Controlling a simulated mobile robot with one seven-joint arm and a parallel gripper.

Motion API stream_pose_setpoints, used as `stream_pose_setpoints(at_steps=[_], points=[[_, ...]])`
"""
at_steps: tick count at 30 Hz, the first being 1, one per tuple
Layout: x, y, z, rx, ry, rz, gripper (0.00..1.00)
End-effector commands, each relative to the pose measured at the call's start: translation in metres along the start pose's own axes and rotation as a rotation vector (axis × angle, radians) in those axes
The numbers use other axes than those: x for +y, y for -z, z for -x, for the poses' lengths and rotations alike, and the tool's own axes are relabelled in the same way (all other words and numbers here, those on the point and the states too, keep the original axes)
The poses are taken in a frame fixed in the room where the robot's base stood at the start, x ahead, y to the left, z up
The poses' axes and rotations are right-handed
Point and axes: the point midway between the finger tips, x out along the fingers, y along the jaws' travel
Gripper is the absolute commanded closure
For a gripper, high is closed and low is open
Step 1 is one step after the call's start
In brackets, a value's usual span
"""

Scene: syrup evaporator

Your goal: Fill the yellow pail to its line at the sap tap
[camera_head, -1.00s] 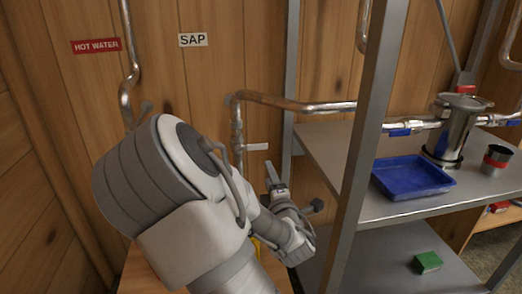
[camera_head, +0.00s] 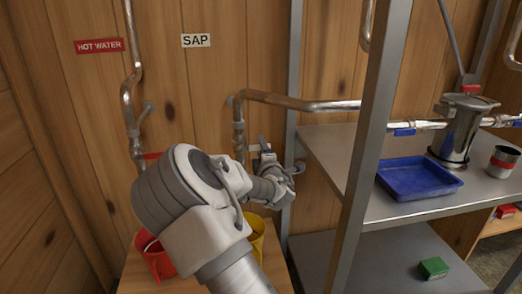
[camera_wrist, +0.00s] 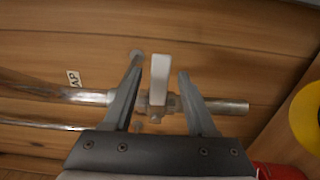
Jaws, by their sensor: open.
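The sap tap is the vertical pipe end (camera_head: 239,135) under the SAP sign (camera_head: 196,40). Its white lever (camera_wrist: 159,80) sticks out across the pipe (camera_wrist: 235,107). My gripper (camera_wrist: 160,68) is open, with one finger on each side of the lever and gaps visible. In the head view my gripper (camera_head: 264,146) is at the tap and partly covers the lever. The yellow pail (camera_head: 257,236) stands low beneath the tap, partly hidden by my arm. Its rim shows at the right of the wrist view (camera_wrist: 306,112). Its line and its contents cannot be seen.
A red pail (camera_head: 158,262) stands left of the yellow one, below the HOT WATER sign (camera_head: 98,45). A metal shelf (camera_head: 335,150) with an upright post (camera_head: 366,150) is close on the right. It holds a blue tray (camera_head: 420,178) and a steel cup (camera_head: 503,161).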

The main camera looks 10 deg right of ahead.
Motion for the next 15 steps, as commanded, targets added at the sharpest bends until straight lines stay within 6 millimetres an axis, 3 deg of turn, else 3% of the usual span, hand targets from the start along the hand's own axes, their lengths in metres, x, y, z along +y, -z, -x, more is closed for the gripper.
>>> stream_pose_setpoints(at_steps=[6,14,15], points=[[-0.0003,-0.0005,-0.012,-0.001,0.0,0.0,0.43],[0.0001,-0.0003,-0.0129,-0.001,0.0,-0.001,0.43],[0.0001,-0.0003,-0.0129,-0.001,0.0,-0.001,0.46]])
